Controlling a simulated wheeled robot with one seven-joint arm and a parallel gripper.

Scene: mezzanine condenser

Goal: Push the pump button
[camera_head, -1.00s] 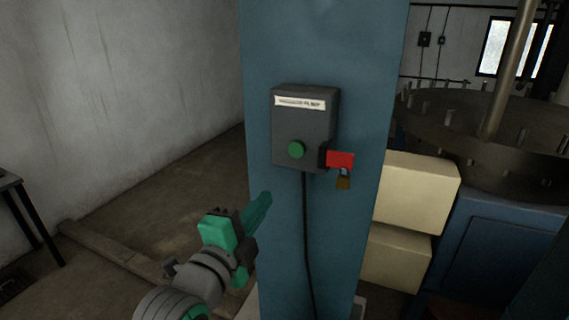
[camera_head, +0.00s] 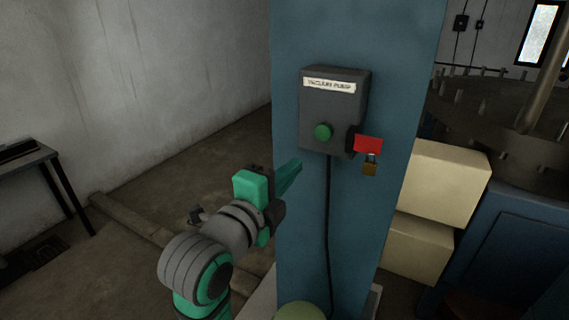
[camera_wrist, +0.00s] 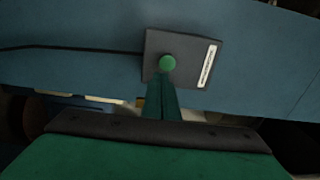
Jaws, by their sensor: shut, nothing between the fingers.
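The pump button (camera_head: 323,132) is a round green knob on the front of a dark grey box (camera_head: 318,108) labelled "VACUUM PUMP". The box is fixed to a blue column. My gripper (camera_head: 297,166) is shut and empty, below and to the left of the button in the head view, with its green fingers pointing up towards the box. In the wrist view the button (camera_wrist: 168,63) shows just beyond the tips of the shut fingers (camera_wrist: 163,82). I cannot tell the exact gap; no contact is visible.
A red tag (camera_head: 367,144) with a brass padlock (camera_head: 370,167) hangs at the box's lower right. A black cable (camera_head: 327,230) runs down the blue column (camera_head: 300,230). Cream boxes (camera_head: 442,185) stand right of the column. A dark table (camera_head: 30,158) stands at far left.

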